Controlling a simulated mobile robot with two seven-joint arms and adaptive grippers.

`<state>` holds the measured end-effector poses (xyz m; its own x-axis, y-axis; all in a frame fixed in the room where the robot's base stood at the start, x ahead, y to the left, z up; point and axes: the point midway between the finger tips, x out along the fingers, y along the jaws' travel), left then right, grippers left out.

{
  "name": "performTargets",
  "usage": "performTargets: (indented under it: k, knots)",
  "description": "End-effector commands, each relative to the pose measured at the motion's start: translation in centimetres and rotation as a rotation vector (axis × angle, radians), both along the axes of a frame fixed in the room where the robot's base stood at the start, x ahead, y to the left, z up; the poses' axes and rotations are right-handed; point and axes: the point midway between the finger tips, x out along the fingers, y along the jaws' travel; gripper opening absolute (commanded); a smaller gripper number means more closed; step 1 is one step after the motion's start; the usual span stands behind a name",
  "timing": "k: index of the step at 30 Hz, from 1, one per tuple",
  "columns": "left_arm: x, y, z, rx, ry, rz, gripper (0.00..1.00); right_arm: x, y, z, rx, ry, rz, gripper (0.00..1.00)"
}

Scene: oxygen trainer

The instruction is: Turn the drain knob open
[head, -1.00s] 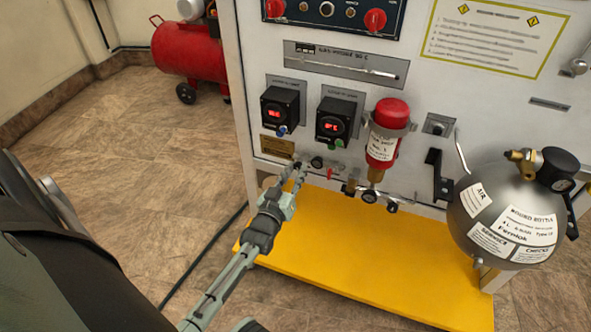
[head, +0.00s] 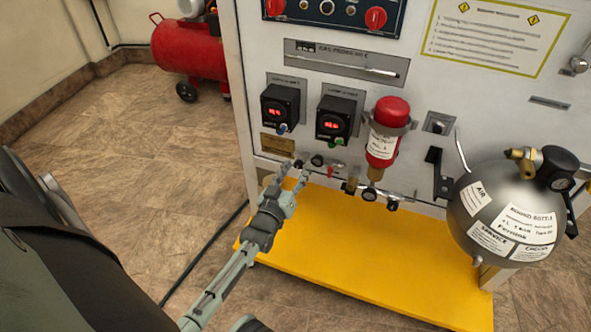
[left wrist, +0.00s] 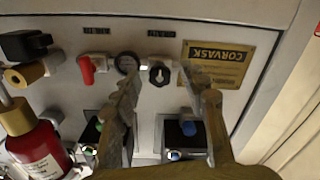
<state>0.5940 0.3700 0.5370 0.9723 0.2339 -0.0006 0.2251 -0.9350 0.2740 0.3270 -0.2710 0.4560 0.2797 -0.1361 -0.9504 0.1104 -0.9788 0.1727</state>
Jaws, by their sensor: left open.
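A small round black knob with a pale mark (left wrist: 159,74) is on the panel in the left wrist view, and its label is unreadable. I take it to be the drain knob. In the head view this knob (head: 298,163) is partly hidden behind the fingers. My left gripper (head: 293,172) is open in front of it. In the left wrist view the fingers of the left gripper (left wrist: 162,85) stand on either side of the knob with a gap, and nothing is held. I cannot tell how near the tips are to the panel. My right gripper is not in view.
A small round gauge (left wrist: 128,63) and a red lever (left wrist: 87,70) sit beside the knob. Two black display boxes (head: 281,106) (head: 334,119) and a red cylinder (head: 387,130) are above. A yellow base (head: 340,265) lies below, and a grey bottle (head: 480,205) stands right.

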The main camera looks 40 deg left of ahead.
Motion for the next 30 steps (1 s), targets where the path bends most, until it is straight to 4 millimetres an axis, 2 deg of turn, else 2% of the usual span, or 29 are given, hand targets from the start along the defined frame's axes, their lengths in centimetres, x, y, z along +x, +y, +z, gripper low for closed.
performTargets:
  k: [5, 8, 15, 21, 25, 30]
  knots:
    - [-0.4, -0.1, -0.1, 0.0, 0.001, 0.0, 0.43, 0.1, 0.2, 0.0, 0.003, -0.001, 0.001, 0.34]
    - [-1.6, -0.4, -0.1, 0.0, 0.002, -0.001, 0.43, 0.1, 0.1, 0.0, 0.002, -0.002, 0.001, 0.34]
    - [-6.6, -1.6, -0.1, -0.001, 0.003, 0.0, 0.43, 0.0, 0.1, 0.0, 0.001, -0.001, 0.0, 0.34]
    - [-10.1, -2.4, -0.1, -0.001, 0.003, 0.0, 0.43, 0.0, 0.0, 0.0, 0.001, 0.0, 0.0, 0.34]
    - [-11.3, -2.7, 0.0, 0.0, 0.0, 0.0, 0.43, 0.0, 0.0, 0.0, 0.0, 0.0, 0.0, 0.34]
    - [-11.7, -2.8, 0.0, 0.0, 0.0, 0.0, 0.43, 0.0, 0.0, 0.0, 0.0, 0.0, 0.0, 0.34]
